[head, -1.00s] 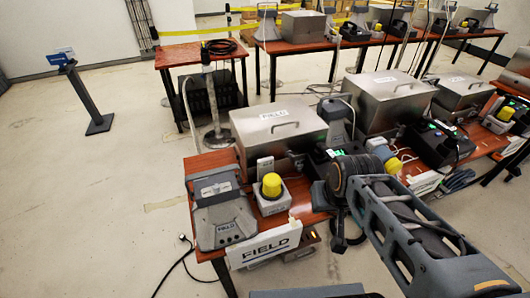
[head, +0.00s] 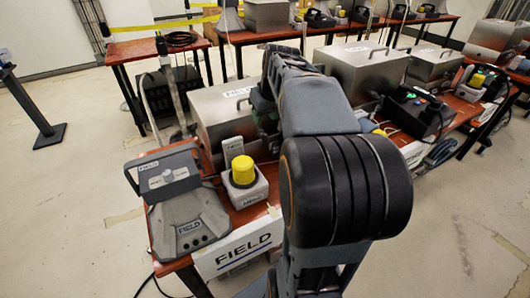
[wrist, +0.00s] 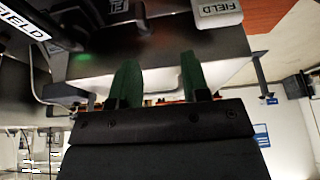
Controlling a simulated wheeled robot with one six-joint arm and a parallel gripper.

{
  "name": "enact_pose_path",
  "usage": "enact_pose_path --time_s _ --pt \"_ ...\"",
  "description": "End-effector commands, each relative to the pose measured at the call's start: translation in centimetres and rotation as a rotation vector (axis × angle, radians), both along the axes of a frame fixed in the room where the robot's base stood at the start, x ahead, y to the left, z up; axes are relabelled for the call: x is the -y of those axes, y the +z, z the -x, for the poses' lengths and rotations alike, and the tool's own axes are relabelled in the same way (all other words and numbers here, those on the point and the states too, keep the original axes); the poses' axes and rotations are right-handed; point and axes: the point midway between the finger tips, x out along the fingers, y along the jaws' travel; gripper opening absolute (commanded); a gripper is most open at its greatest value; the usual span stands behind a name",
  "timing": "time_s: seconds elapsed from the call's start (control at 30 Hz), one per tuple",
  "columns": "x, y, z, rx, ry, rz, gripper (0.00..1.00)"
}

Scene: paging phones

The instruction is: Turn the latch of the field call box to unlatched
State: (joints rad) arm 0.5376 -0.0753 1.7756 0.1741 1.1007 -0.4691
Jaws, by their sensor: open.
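A steel box (head: 210,135) with a top handle and a FIELD label stands on the near table, left of my arm; I take it for the field call box. My arm hides its right part. In the wrist view, my gripper (wrist: 157,64) shows two green fingers, apart with nothing between them. A metal surface (wrist: 60,75) and a pale underside or face (wrist: 160,68) lie beyond the fingers. I cannot make out the latch for certain, or whether the fingers touch anything.
On the near table (head: 250,212) are a grey FIELD unit (head: 187,215), a yellow-topped beacon (head: 243,172) and a FIELD sign (head: 238,248). More steel boxes (head: 360,72) stand to the right. Open floor (head: 70,190) lies to the left.

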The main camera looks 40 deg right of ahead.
Motion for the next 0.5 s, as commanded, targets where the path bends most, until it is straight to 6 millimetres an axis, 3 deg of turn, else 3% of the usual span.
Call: enact_pose_path --time_s 0.03,0.1,0.2,0.5 --pt "1.4 -1.1 -0.2 0.004 -0.008 0.002 0.43" --pt "2.6 -1.4 -0.5 0.008 -0.011 0.004 0.43" --pt "3.5 -2.1 -0.8 0.01 -0.013 0.005 0.43" --pt "3.9 -6.9 -2.8 0.009 -0.014 0.004 0.43"
